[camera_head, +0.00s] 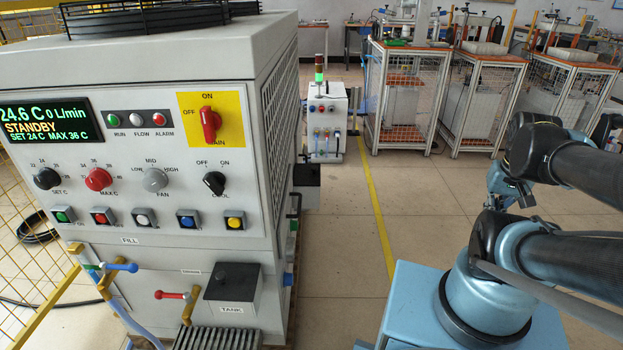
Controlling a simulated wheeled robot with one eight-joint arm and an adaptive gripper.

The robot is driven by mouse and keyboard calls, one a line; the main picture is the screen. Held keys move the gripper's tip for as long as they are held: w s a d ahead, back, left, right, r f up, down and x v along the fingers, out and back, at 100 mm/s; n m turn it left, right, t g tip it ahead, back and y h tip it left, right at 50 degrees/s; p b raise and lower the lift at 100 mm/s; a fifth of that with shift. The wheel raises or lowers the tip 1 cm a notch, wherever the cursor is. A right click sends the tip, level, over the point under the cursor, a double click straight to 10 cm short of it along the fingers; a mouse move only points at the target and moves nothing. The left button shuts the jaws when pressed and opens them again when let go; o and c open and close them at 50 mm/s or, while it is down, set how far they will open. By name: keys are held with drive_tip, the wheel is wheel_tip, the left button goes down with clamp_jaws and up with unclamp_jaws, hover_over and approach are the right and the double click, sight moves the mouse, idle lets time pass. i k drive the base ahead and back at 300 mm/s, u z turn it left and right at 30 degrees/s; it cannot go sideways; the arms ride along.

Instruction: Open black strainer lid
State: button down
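No part in view is labelled as a strainer, so I cannot tell for sure which black part is its lid. A black box with a flat top (306,174) sticks out from the right side of the heater cabinet, seen at an angle. A black tank cover (231,281) with a small knob sits low on the front, above a "TANK" label, and looks closed. My gripper (511,192) is at the right, over the floor, far from both and touching neither. It is small and partly hidden by my arm, so its fingers are unclear.
The white heater cabinet (160,125) fills the left, with knobs, buttons, a blue valve handle (119,266) and a red one (172,295). Open floor (345,250) lies between it and my arm. A small white unit (323,122) and caged benches (405,95) stand behind.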

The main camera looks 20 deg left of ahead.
sight(305, 174)
drive_tip(key=k, duration=1.05)
drive_tip(key=z, duration=0.4)
drive_tip(key=i, duration=1.6)
drive_tip(key=u, duration=0.9)
drive_tip(key=i, duration=0.55)
drive_tip(key=u, duration=0.35)
